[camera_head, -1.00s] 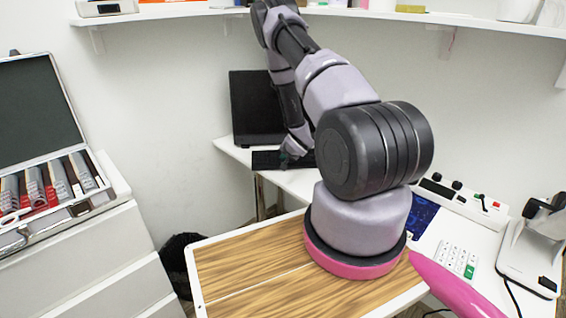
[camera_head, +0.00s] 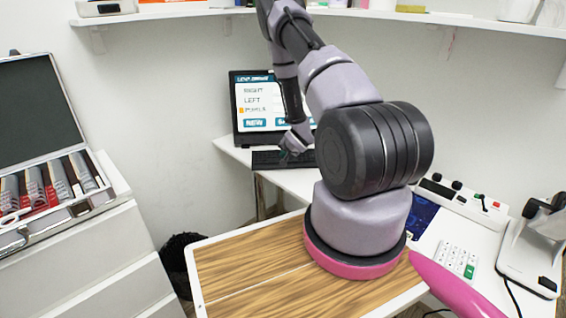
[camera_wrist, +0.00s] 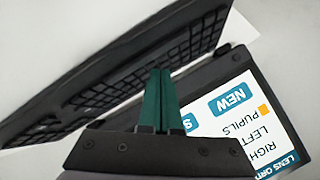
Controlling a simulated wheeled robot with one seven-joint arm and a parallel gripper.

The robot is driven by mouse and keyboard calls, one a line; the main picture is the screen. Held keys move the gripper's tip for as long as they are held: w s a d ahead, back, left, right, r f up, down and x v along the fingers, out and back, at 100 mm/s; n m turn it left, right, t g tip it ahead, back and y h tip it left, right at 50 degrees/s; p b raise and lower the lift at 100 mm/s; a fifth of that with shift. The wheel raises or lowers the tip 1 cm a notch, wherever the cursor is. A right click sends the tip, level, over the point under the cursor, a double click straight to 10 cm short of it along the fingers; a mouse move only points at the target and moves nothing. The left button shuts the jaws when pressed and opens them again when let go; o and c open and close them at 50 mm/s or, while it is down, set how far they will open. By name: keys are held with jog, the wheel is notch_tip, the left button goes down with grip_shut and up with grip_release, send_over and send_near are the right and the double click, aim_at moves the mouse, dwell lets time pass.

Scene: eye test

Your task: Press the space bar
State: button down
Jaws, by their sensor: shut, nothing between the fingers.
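The black keyboard (camera_head: 268,160) lies on the white desk in front of the monitor. In the wrist view the keyboard (camera_wrist: 75,105) runs diagonally, its rows of keys seen at a steep slant. I cannot pick out the space bar for certain. My gripper (camera_head: 290,155) is over the keyboard's right part in the head view, partly covered by its own wrist. In the wrist view my gripper's (camera_wrist: 160,72) two green fingers are together and empty, their tips overlapping the keyboard in the picture. I cannot tell whether they touch a key.
The monitor (camera_head: 255,92) is lit with a menu and stands close behind the keyboard; its screen (camera_wrist: 255,115) shows upside down in the wrist view. A shelf (camera_head: 200,13) runs above. A lens case (camera_head: 45,170) sits at left, a keypad (camera_head: 455,258) at right.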

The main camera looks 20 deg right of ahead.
jog(key=shift+r, duration=2.55)
jog(key=s+a+r, duration=0.2)
jog(key=r, duration=0.8)
jog(key=s+a+r+n+h, duration=0.1)
jog(key=s+r, duration=0.1)
jog(key=r, duration=0.8)
jog(key=s+a+r, duration=0.2)
jog(key=r, duration=0.8)
jog(key=s+a+r+n+y, duration=0.1)
jog(key=s+a+r, duration=0.3)
jog(key=s, duration=0.6)
jog(key=s+a+r+n+g+y, duration=0.1)
jog(key=s+a+r, duration=0.3)
jog(key=s, duration=0.5)
jog(key=s+a+r+n+g+y, duration=0.1)
jog(key=s+a+r+n, duration=0.1)
jog(key=s+a+r, duration=0.3)
jog(key=s+r, duration=0.3)
jog(key=s, duration=0.2)
jog(key=shift+s+n+y, duration=0.3)
jog(key=shift+s+n, duration=0.05)
jog(key=shift+n, duration=0.05)
